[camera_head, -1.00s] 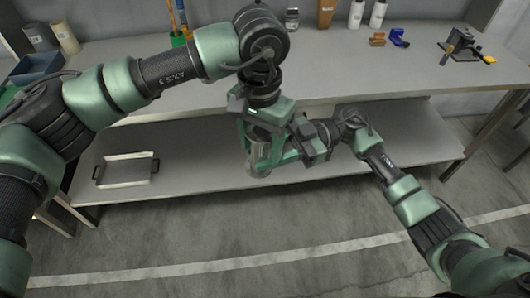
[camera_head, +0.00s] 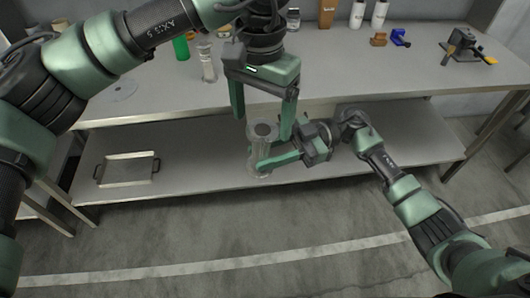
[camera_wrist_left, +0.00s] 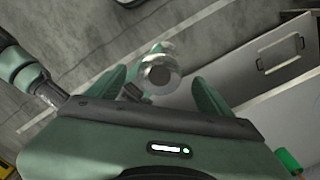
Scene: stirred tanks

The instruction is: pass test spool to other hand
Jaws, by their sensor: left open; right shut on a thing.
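The test spool (camera_head: 262,146) is a clear, grey-ended cylinder, held roughly upright in front of the lower shelf. My right gripper (camera_head: 268,160) is shut on it, with fingers reaching in from the right around its lower part. My left gripper (camera_head: 264,121) is open above the spool, with its fingers pointing down and spread apart. In the left wrist view the spool (camera_wrist_left: 158,74) shows end-on, with a round end and dark centre, beyond and between the open left fingers (camera_wrist_left: 160,92). The left fingers appear clear of the spool.
The workbench (camera_head: 350,70) runs behind my arms. On it stand a clear container (camera_head: 207,64), a green item (camera_head: 181,48), white bottles (camera_head: 378,14), small brown and blue parts (camera_head: 399,38) and a dark clamp-like device (camera_head: 462,45). A metal tray (camera_head: 127,169) lies on the lower shelf.

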